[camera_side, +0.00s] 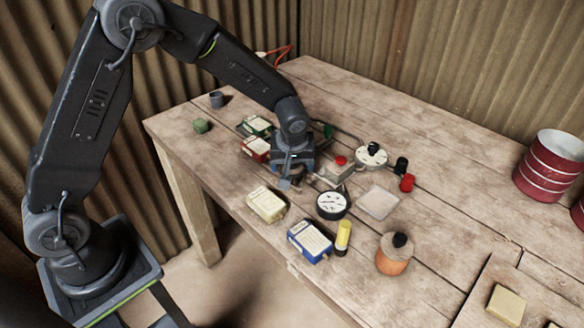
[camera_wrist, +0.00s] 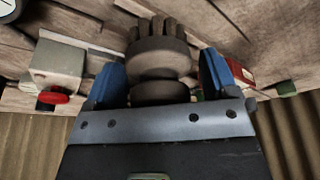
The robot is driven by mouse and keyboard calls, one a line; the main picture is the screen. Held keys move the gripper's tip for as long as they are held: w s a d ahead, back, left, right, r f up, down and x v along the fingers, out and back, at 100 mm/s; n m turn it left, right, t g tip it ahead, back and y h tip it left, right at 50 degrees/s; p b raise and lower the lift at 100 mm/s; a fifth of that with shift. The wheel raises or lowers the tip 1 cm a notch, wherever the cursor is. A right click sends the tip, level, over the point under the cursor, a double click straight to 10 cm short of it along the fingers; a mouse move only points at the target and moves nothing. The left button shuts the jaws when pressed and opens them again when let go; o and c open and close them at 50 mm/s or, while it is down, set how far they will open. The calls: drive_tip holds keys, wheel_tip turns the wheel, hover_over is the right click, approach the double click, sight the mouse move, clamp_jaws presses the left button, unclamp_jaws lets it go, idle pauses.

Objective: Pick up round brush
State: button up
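The round brush (camera_wrist: 160,52) is a dark grey, stepped round piece with a ring of stubby bristles at its far end. It fills the middle of the wrist view. My gripper (camera_wrist: 162,78) has its two blue fingers on either side of the brush, with a narrow gap showing on each side. In the side view my gripper (camera_side: 297,178) is low over the table near its middle, and the brush is mostly hidden by it there.
Close around are a red box (camera_side: 256,149), a block with a red button (camera_side: 340,170), a cream box (camera_side: 266,204) and a black-rimmed dial (camera_side: 332,205). An orange jar (camera_side: 394,254) stands nearer the front. The table (camera_side: 450,170) is clear towards the back right.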

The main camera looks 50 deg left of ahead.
drive_tip(key=c, duration=0.8)
drive_tip(key=shift+r, duration=0.45)
drive_tip(key=r, duration=0.3)
drive_tip(key=shift+a+r, duration=0.25)
drive_tip(key=shift+r, duration=0.15)
drive_tip(key=s+a+r, duration=0.1)
drive_tip(key=a+r, duration=0.1)
drive_tip(key=a, duration=0.1)
drive_tip(key=s+a+r, duration=0.2)
drive_tip(key=a, duration=0.1)
drive_tip(key=s+a+r, duration=0.2)
drive_tip(key=a, duration=0.2)
drive_tip(key=shift+a+r, duration=0.1)
drive_tip(key=shift+r, duration=0.1)
